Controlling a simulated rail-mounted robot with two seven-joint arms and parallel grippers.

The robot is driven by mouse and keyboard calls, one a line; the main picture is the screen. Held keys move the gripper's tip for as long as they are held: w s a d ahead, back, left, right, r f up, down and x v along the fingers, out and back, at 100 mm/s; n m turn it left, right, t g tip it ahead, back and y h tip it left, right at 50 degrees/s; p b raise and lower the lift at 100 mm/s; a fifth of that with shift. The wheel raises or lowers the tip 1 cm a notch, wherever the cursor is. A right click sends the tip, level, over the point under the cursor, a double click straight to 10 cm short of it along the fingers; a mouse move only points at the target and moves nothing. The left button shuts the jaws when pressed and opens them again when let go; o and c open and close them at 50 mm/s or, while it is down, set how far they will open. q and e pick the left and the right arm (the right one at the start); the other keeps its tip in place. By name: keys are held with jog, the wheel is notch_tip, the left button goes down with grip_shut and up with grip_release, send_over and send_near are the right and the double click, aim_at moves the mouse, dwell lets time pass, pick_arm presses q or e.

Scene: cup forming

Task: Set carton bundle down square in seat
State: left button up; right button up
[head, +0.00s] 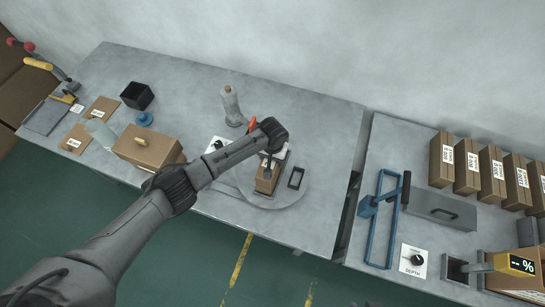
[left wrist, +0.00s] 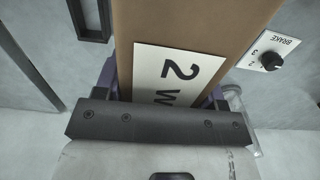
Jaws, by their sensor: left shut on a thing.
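My left gripper (head: 268,162) reaches down over a round grey plate (head: 290,199) on the middle table and is shut on a brown carton bundle (head: 265,183). In the left wrist view, the carton bundle (left wrist: 190,18) stretches away from the gripper (left wrist: 165,100) and carries a white label reading "2 W". A small dark rectangular frame (head: 291,178) lies beside the bundle, to its right; it also shows at the upper left of the left wrist view (left wrist: 93,38). I cannot tell which part is the seat or whether the bundle touches the plate. My right gripper is out of view.
A brake dial (left wrist: 271,60) is close to the bundle. A grey bottle-shaped post (head: 231,104) stands behind the arm. A larger carton (head: 145,148) lies left of it. On the right table are a blue frame (head: 366,207) and several labelled cartons (head: 467,167).

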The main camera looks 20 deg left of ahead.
pick_arm(q)
jog(key=o, duration=1.2)
jog(key=shift+w, duration=0.1)
jog(key=shift+c, duration=0.2)
jog(key=o, duration=0.3)
jog(key=shift+f, duration=0.1)
notch_tip(320, 180, up, 14)
